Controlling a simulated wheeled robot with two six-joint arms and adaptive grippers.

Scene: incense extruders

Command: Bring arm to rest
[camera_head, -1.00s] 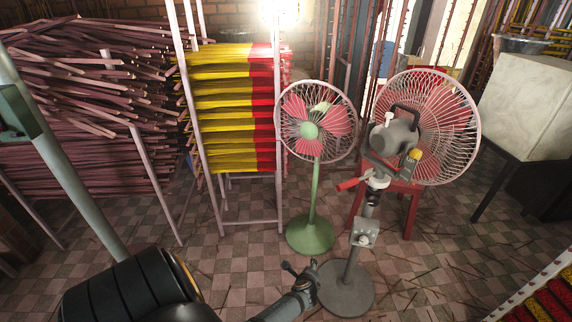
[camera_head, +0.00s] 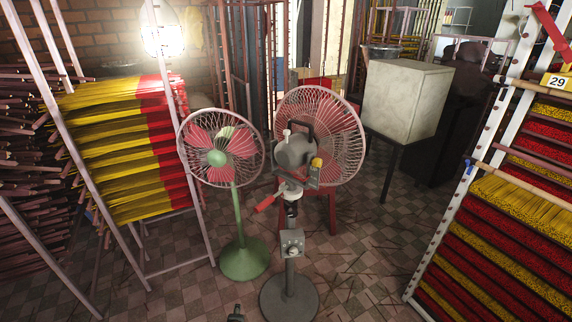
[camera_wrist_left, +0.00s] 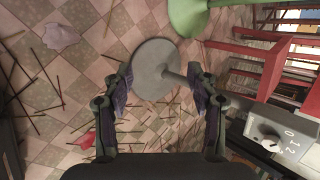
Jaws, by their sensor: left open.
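My left gripper (camera_wrist_left: 160,82) is open in the left wrist view, its two dark fingers apart with nothing held between them. It points down toward the checkered floor, and the grey round base (camera_wrist_left: 150,75) of a pedestal fan shows beyond and between the fingers. In the head view only a small dark tip (camera_head: 236,314), likely of this gripper, shows at the bottom edge, left of that base. The rest of the left arm is out of the head view. My right gripper is in neither view.
A grey pedestal fan (camera_head: 290,245) stands centre, beside a green fan (camera_head: 240,258). Its knob box (camera_wrist_left: 272,135) is right of my left gripper. Incense racks stand left (camera_head: 130,150) and right (camera_head: 500,235). A pale box (camera_head: 405,98) stands behind. Tiled floor (camera_head: 370,270) is open at centre right.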

